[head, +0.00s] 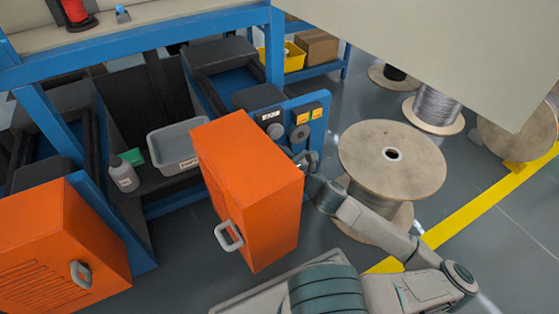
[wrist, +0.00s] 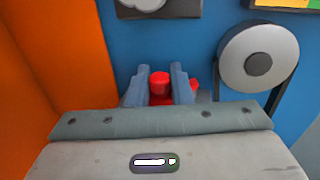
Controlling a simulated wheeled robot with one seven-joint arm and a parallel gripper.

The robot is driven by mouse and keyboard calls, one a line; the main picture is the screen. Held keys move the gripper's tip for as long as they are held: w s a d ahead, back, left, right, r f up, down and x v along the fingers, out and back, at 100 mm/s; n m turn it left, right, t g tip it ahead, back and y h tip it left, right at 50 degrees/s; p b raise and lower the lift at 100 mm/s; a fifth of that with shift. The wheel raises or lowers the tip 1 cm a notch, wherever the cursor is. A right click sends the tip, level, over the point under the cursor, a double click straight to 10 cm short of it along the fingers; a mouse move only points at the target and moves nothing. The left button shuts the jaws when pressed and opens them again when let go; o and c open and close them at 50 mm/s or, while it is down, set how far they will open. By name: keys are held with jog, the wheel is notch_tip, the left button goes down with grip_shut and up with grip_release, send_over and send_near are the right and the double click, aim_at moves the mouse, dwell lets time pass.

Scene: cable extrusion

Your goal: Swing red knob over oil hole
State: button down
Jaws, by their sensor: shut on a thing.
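The red knob (wrist: 160,84) shows in the wrist view between the two grey fingers of my gripper (wrist: 160,88), which is shut on it. A further bit of red shows just right of the right finger. In the head view my gripper (head: 306,160) reaches the blue panel (head: 318,120) beside the orange door, and the knob cannot be made out there. The oil hole is not visible in either view; my gripper hides the panel below and behind the knob.
The open orange door (head: 250,190) with a grey handle stands close left of my gripper. A wooden cable spool (head: 420,165) stands close right. A round grey dial (wrist: 258,58) is right of the knob on the panel. A grey bin (head: 172,158) and a bottle (head: 122,174) sit further left.

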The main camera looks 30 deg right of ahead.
jog(key=shift+h+b, duration=0.3)
jog(key=shift+b, duration=0.1)
jog(key=c, duration=1.3)
grip_release()
jog(key=shift+c, duration=0.2)
